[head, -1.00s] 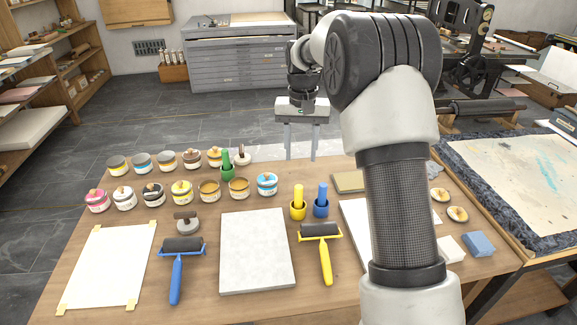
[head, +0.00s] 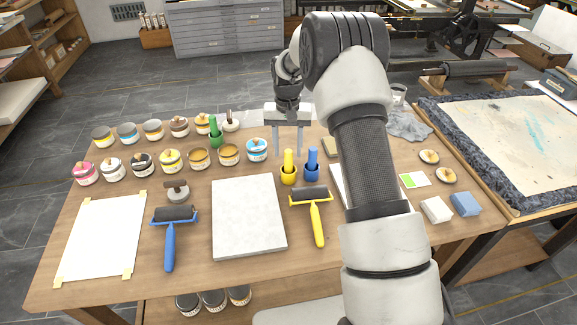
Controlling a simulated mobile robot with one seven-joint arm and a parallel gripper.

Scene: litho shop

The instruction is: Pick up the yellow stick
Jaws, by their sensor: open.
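The yellow stick (head: 289,160) stands upright in a small yellow cup (head: 289,178) on the wooden table, right of the pale stone slab. My gripper (head: 287,151) points down with its two fingers spread open and nothing held between them. In the picture the fingertips come down to either side of the stick's top; I cannot tell whether they are around it or farther back. A blue stick (head: 312,160) in a blue cup (head: 312,178) stands close on the right. A green stick (head: 214,128) in a green cup (head: 215,140) is farther left.
Several ink jars (head: 198,158) stand in rows left of the cups. A yellow-handled roller (head: 317,215) lies in front of them, and a blue-handled roller (head: 170,240) lies left of the slab (head: 248,218). My arm hides part of the table's right side.

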